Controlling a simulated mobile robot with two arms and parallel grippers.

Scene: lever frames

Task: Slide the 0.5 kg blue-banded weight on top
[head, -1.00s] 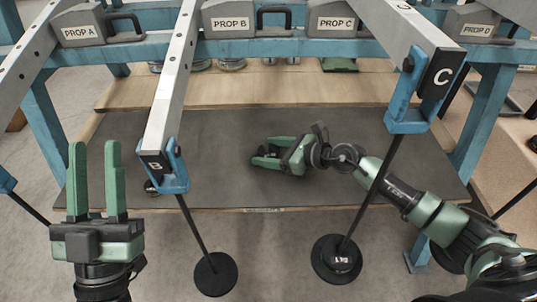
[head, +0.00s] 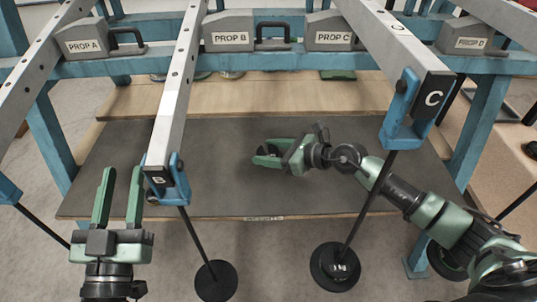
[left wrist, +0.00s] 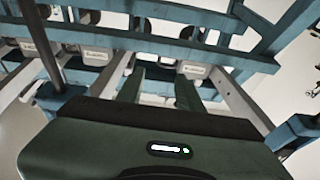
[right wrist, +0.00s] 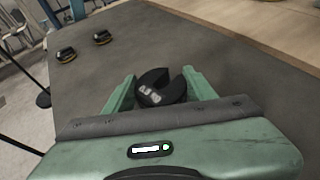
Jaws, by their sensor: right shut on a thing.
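My right gripper (head: 268,155) is over the dark mat. In the right wrist view its fingers (right wrist: 158,90) are shut on a black slotted weight (right wrist: 158,86) with pale markings; no blue band can be made out on it. Hanger C (head: 350,235) hangs from lever C (head: 433,95) and carries a black disc stack (head: 336,267) with a pale label. Hanger B (head: 196,235) hangs from lever B (head: 165,130) with a black disc (head: 216,280) at its foot. My left gripper (head: 118,200) is open and empty, left of lever B; its spread fingers show in the left wrist view (left wrist: 160,90).
Two small weights with yellowish bands (right wrist: 66,54) (right wrist: 102,37) lie on the mat (right wrist: 215,70). Grey prop blocks (head: 229,33) line the blue beam (head: 290,62). My right arm passes close behind hanger C. The mat's middle is largely clear.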

